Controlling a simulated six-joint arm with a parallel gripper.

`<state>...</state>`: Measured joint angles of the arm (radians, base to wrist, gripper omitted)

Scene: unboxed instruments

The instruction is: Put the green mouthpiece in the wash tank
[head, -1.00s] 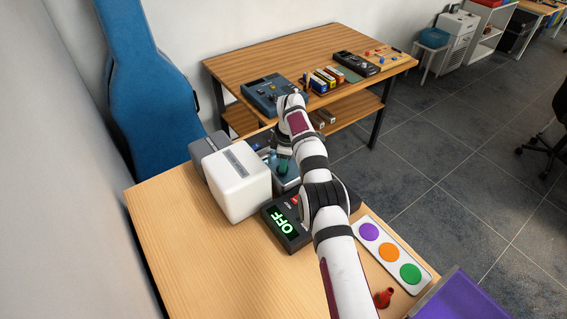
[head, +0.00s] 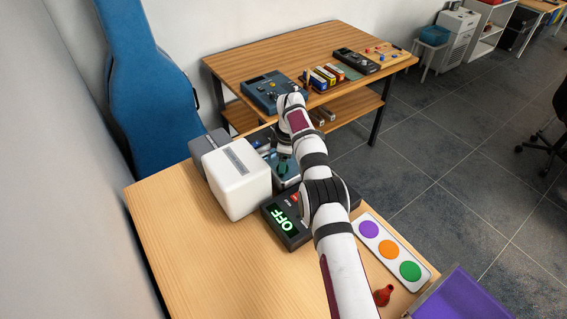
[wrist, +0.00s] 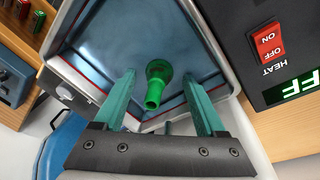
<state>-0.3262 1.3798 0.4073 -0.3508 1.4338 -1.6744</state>
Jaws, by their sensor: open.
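The green mouthpiece (wrist: 156,84) is inside the wash tank (wrist: 105,38) in the wrist view, with its narrow end toward my wrist. It lies between the two fingers of my gripper (wrist: 160,80), with a gap on both sides. My gripper is open, its teal fingers reaching over the tank's near edge. I cannot tell whether the mouthpiece rests on the tank floor.
A black control box (head: 286,222) with a red heat switch reads OFF, close to the tank. A white box (head: 236,180) stands left of it. The table's left front is clear.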

